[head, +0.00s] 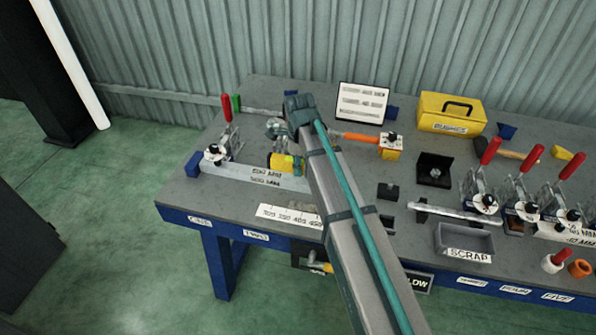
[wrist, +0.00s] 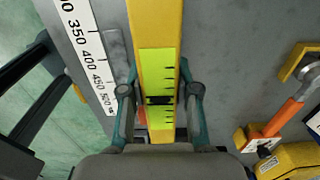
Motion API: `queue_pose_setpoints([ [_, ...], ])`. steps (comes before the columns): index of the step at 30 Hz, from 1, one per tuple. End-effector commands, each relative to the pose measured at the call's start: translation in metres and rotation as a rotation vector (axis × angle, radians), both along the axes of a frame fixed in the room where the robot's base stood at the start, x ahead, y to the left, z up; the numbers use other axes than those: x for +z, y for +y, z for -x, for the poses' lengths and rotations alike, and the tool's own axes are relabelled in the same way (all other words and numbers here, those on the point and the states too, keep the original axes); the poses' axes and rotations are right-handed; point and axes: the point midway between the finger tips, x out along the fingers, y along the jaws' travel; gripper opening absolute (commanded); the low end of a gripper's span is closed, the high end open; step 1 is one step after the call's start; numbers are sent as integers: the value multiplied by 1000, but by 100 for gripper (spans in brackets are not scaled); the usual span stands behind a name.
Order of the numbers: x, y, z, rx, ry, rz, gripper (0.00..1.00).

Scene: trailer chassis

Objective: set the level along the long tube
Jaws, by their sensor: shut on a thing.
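The level is a yellow bar with a lime-green vial window (wrist: 157,75); in the head view its yellow end (head: 283,162) shows just left of my arm. My gripper (wrist: 160,95) is shut on it, one finger on each side. The long tube (head: 235,173) is a pale bar with printed millimetre labels, lying along the left part of the bench. In the head view the level appears at the tube's far side; I cannot tell whether they touch. My arm hides the tube's right end and most of my gripper.
A red-handled clamp (head: 226,110) stands at the tube's left end, beside a blue block (head: 193,164). A ruler strip (head: 289,215) lies in front. An orange-handled tool (head: 360,137), a yellow box (head: 452,113), a scrap tray (head: 464,241) and several clamps stand to the right.

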Motion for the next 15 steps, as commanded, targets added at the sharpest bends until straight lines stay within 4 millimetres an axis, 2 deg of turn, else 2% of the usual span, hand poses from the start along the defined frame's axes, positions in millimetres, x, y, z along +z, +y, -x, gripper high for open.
queue_pose_setpoints([
  [4, -9, 5, -7, 0, 1, 1, 0],
  [10, -34, 4, -6, 0, 2, 1, 0],
  [15, -40, 4, -6, 0, -1, 0, 0],
])
